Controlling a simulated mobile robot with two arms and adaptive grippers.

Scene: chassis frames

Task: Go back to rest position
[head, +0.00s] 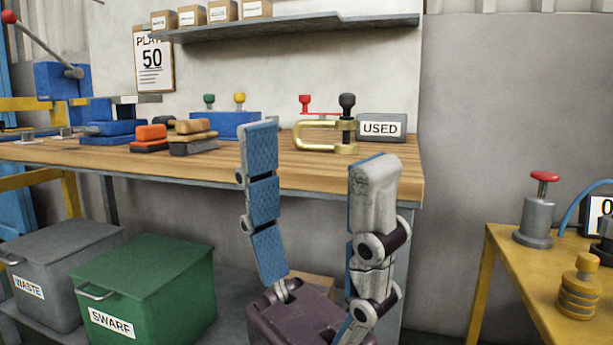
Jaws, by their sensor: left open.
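My left gripper (315,165) stands upright in the lower middle of the head view. Its two fingers are spread wide, with blue pads on their inner faces and nothing between them. The fingers are in front of the front edge of a wooden workbench (330,172) and hide part of it. My right gripper is not in view.
On the bench are a brass clamp (308,136), a USED sign (380,128), a blue block (222,126) and several brushes. A green SWARF bin (150,285) and grey WASTE bin (60,262) stand below left. A yellow table (520,262) stands right.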

